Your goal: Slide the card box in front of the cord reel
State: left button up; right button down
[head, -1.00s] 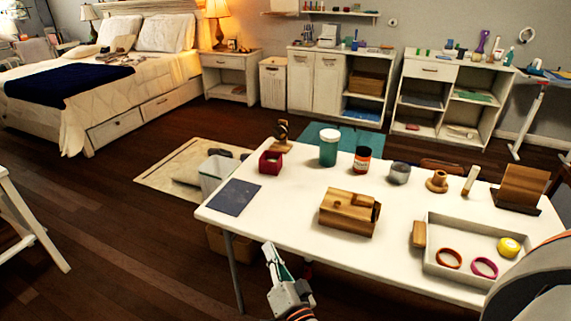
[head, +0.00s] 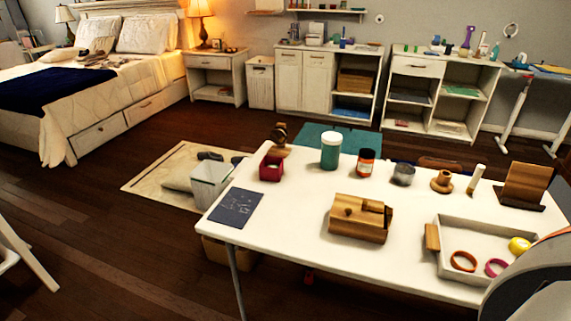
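A wooden box (head: 358,222) with a small knob and a raised strip lies near the middle of the white table; it looks most like the card box, but I cannot be sure. A small wooden spool shape (head: 441,183) stands behind it to the right, near the table's far side; it looks most like the cord reel. The two stand apart, with bare tabletop between them. Neither gripper shows in the head view, so nothing of mine is seen touching either thing.
A white tray (head: 441,270) with rings and a yellow roll fills the front right. A dark sheet (head: 236,208) lies at left.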

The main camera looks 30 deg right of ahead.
aim_at(274, 175)
jog(key=i+j+z, duration=0.35)
jog(key=i+j, duration=0.35)
jog(key=i+j+z, duration=0.15)
jog(key=j, duration=0.2)
jog(key=j+z, duration=0.15)
jog(key=j, duration=0.2)
jog(key=l+u, duration=0.15)
jog(key=i+l, duration=0.05)
jog(key=l, duration=0.05)
